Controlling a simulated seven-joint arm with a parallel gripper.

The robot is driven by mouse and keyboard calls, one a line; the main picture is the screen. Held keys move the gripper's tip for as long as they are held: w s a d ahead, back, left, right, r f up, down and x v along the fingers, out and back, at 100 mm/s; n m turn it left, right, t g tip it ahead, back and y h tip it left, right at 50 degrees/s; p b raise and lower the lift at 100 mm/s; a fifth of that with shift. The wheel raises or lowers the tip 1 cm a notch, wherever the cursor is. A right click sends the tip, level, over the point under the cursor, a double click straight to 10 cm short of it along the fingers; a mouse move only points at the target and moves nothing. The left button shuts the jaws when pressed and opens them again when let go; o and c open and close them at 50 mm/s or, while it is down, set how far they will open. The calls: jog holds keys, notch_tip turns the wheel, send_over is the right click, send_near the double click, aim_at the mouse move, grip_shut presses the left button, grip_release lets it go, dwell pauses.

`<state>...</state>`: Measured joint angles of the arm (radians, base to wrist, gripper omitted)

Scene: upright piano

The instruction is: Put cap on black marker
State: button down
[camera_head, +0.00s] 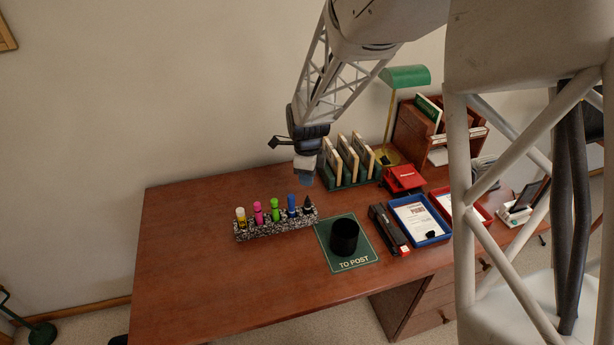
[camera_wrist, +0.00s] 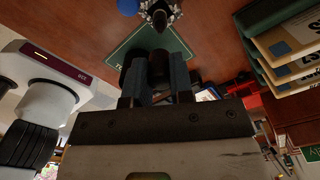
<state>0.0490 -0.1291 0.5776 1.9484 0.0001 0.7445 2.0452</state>
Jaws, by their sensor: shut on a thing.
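The black marker (camera_head: 307,205) stands upright at the right end of the speckled marker holder (camera_head: 275,226), its pointed tip uncovered. In the wrist view the black marker (camera_wrist: 159,17) shows at the top, beyond the fingers. My gripper (camera_head: 305,178) is above and behind the holder's right end, apart from the marker. In the wrist view my gripper (camera_wrist: 160,75) is shut on a small dark thing, seemingly the black cap (camera_wrist: 160,64). The fingers hide much of it, and its outline is hard to tell against the dark background.
Yellow, pink, green and blue (camera_head: 292,205) markers stand in the same holder. A black cup (camera_head: 344,236) stands on a green mat (camera_head: 365,256) to the right. The desk's left is clear.

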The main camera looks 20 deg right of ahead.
aim_at(308, 201)
jog(key=shift+f, duration=0.15)
jog(key=shift+f, duration=3)
jog(key=shift+f, duration=0.2)
dwell(0.4)
jog(key=shift+c, duration=2.2)
grip_release()
jog(key=shift+r, duration=0.2)
jog(key=shift+r, duration=3.3)
